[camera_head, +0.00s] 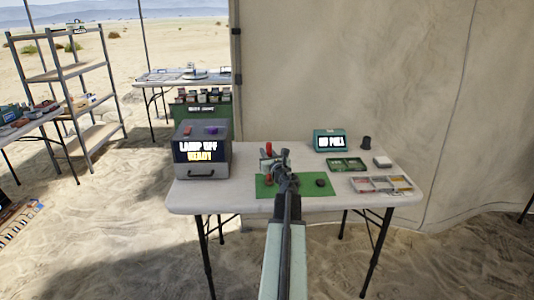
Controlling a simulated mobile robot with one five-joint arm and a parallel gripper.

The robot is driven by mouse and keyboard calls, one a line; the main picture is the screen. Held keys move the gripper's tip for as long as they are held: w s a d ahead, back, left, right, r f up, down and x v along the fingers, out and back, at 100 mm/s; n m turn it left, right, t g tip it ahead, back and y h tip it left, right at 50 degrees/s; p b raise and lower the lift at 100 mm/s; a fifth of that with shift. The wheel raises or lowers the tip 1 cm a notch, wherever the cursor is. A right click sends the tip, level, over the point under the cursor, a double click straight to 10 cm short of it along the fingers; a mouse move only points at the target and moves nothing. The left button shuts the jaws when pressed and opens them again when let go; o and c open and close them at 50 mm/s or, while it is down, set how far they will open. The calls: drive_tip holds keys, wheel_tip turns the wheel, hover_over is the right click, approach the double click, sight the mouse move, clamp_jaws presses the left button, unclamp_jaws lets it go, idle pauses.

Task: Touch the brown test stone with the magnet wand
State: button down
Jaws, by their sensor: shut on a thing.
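My gripper (284,160) is over the back part of the green mat (262,188) on the white table. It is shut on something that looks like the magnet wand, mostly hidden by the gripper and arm. A red piece (268,149) shows just left of the fingers; I cannot tell if it belongs to the wand. A small dark rounded stone (320,183) lies on the right of the mat, apart from my gripper; its colour reads nearly black, so I cannot tell if it is the brown one. A display (330,143) behind appears to read "NO PULL".
A grey box (202,163) reading "LAMP OFF READY" stands at the table's left. Green trays (347,164), a pale sectioned tray (381,184), a white block (382,162) and a dark cup (366,143) fill the right. The table's front edge is clear.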

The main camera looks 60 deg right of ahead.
wheel_tip(320, 180, up, 7)
drive_tip(key=p, duration=0.6)
drive_tip(key=shift+f, duration=0.2)
